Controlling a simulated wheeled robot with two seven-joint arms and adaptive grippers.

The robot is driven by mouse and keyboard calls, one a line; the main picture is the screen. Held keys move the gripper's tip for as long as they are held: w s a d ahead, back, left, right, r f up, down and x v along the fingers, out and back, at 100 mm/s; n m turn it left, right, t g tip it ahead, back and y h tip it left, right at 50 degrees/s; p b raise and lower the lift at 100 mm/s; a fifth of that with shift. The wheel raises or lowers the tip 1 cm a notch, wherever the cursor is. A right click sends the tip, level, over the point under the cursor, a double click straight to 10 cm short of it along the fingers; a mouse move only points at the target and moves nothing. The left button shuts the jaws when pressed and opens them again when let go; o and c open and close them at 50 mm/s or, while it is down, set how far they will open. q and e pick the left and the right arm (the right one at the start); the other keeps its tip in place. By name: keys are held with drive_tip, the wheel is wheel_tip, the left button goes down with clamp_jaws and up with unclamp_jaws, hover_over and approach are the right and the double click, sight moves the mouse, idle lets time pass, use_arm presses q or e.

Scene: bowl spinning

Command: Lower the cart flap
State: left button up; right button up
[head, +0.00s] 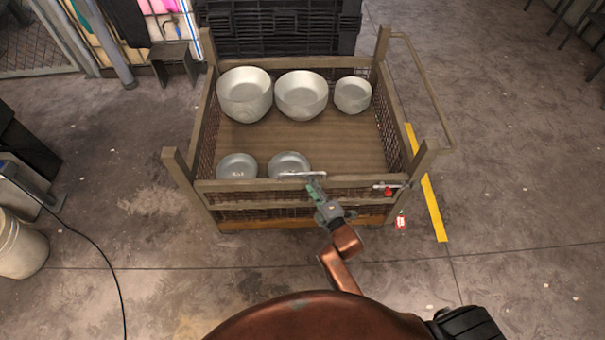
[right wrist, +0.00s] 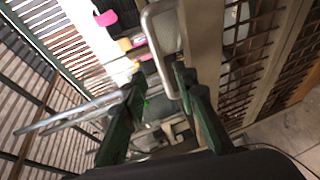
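The cart (head: 172,165) is a brown-grey frame with mesh sides. Its front flap (head: 245,186) stands upright between the front posts, with a pale metal handle (head: 300,174) on its top rail. The handle shows as a metal loop in the right wrist view (right wrist: 158,50). A latch with a red knob (head: 388,192) is at the flap's right end. My right gripper (head: 314,188) is at the handle; its green fingers (right wrist: 157,85) are apart, with the handle's end between or just beyond their tips. Contact cannot be told. My left gripper is not in view.
Three deep metal bowls (head: 300,98) stand at the back of the cart and two shallower ones (head: 237,168) near the flap. A black crate (head: 285,28) is behind the cart. A yellow floor strip (head: 430,195) lies to the right. The floor in front is clear.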

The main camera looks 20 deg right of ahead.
sight(303, 173)
drive_tip(key=b+x, duration=0.1)
drive_tip(key=x, duration=0.5)
drive_tip(key=shift+w+f+b, duration=0.1)
drive_tip(key=shift+f+b, duration=0.05)
drive_tip(key=shift+b, duration=0.25)
drive_tip(key=shift+w+a, duration=0.1)
drive_tip(key=shift+w, duration=0.35)
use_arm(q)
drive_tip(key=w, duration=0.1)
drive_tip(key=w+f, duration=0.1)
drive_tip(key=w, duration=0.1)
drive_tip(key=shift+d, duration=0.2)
use_arm(e)
drive_tip(key=shift+c, duration=0.5)
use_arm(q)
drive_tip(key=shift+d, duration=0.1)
use_arm(e)
clamp_jaws()
